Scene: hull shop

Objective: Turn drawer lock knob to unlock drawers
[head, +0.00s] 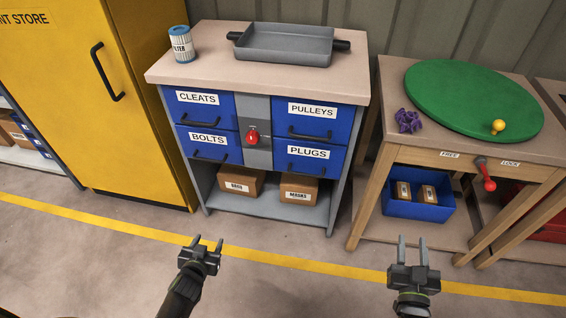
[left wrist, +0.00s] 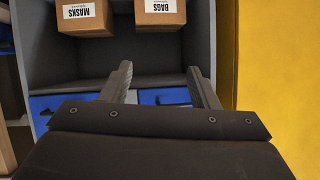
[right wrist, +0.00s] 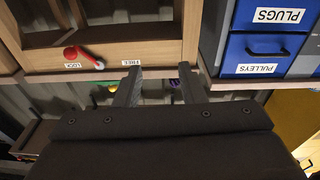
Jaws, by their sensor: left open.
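The red drawer lock knob (head: 252,136) is on the grey centre panel of the workbench, between the blue drawers; its exact turn is too small to read. The CLEATS drawer (head: 208,108), BOLTS drawer (head: 212,147), PULLEYS drawer (head: 305,125) and PLUGS drawer (head: 307,162) look shut. My left gripper (head: 208,241) is open and empty, in front of and below the knob; in the left wrist view (left wrist: 159,70) it faces the bench, and the knob does not show. My right gripper (head: 412,238) is open and empty, well right of the knob, before the wooden table.
The bench top (head: 208,73) holds a filter can (head: 181,46) and a grey tray (head: 284,46). Boxes stand on its shelf. The wooden table (head: 421,157) carries a green disc (head: 470,95) and a red FREE/LOCK lever (head: 487,175). A yellow cabinet (head: 105,130) stands left. The floor in front is clear.

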